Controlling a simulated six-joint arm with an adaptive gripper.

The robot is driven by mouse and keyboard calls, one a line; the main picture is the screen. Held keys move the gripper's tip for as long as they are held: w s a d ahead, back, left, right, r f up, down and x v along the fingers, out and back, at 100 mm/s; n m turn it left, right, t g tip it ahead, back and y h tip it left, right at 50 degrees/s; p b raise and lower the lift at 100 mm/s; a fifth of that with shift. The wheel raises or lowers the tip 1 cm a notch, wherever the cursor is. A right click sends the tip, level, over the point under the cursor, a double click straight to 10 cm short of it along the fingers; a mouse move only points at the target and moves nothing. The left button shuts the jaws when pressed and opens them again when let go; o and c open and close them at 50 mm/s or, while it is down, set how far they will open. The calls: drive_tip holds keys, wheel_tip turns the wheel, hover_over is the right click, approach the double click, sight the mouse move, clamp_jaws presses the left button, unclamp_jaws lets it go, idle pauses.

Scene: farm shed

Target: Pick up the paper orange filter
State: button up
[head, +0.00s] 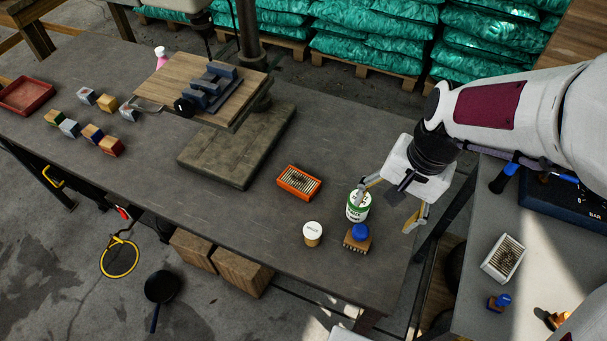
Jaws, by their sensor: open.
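The orange filter (299,183) lies flat on the dark workbench (330,240). It has an orange frame around pale pleated paper, and nothing covers it. My gripper (390,208) is to its right, above the right end of the bench. The gripper's two fingers are spread apart with nothing between them that I can make out. One finger is close to a white and green can (357,206); I cannot tell whether they touch.
A white-lidded jar (312,234) and a blue-knobbed brush (357,238) stand near the can. A drill press base (240,145) is left of the filter. Several small blocks (92,132) and a red tray (27,95) are farther left. A white-framed filter (503,258) lies on the right table.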

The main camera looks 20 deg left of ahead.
sight(301, 181)
drive_tip(key=w+a+f+m, duration=0.3)
drive_tip(key=a+f+m, duration=0.1)
drive_tip(key=a+f, duration=0.1)
drive_tip(key=w+a+f+m+y, duration=0.1)
drive_tip(key=w+a+f+m, duration=0.2)
drive_tip(key=a+f+m, duration=0.2)
drive_tip(key=w+a+f+m+y, duration=0.1)
drive_tip(key=w+a+f+m, duration=0.3)
drive_tip(key=a+f, duration=0.2)
drive_tip(key=shift+a+f, duration=0.15)
drive_tip(key=shift+a, duration=1.2)
drive_tip(key=w+m, duration=0.1)
drive_tip(key=w+a+r+m, duration=0.1)
drive_tip(key=w+a+m, duration=0.1)
drive_tip(key=m, duration=0.1)
drive_tip(key=shift+r+t+y, duration=0.25)
drive_tip(key=shift+t+y, duration=0.05)
drive_tip(key=shift+t, duration=0.1)
drive_tip(key=shift+w+m, duration=0.2)
drive_tip(key=shift+m, duration=0.8)
drive_tip(key=shift+f, duration=0.1)
drive_tip(key=shift+x, duration=1.15)
drive_tip(key=shift+a+f, duration=0.1)
